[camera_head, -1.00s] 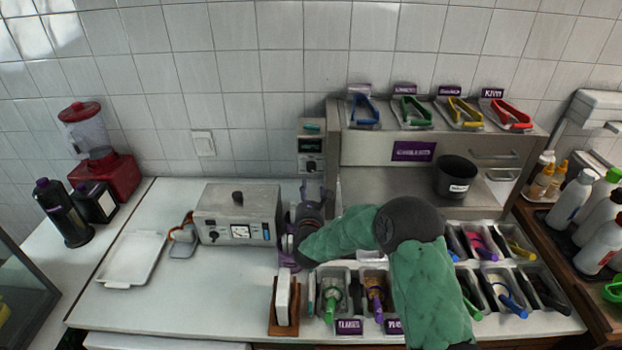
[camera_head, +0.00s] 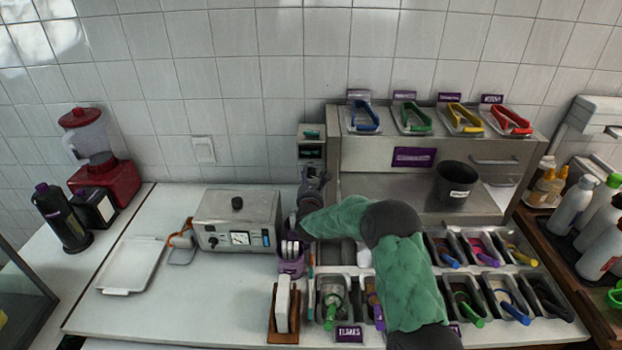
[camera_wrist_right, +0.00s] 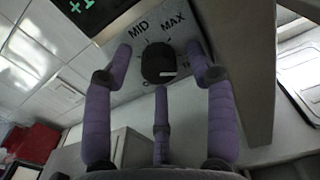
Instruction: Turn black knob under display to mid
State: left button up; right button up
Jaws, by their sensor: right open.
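The black knob (camera_wrist_right: 158,62) sits on a grey panel with MID above it to the left and MAX above it to the right. A white mark on the knob points to the lower right, away from MID. The display (camera_wrist_right: 88,8) with green characters is at the top left in the wrist view; the head view shows its dark screen (camera_head: 311,152) on a small box by the wall. My right gripper (camera_wrist_right: 160,70) is open, with its purple fingers on both sides of the knob and another below it. In the head view this gripper (camera_head: 312,178) hides the knob. My left gripper is out of view.
The steel shelf unit (camera_head: 385,158) with tongs stands just right of the display box. A grey device (camera_head: 238,207) with its own dial sits to the left. A purple holder (camera_head: 291,266) and topping bins stand below my right arm.

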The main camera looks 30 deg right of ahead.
jog(key=c, duration=1.1)
jog(key=shift+c, duration=0.2)
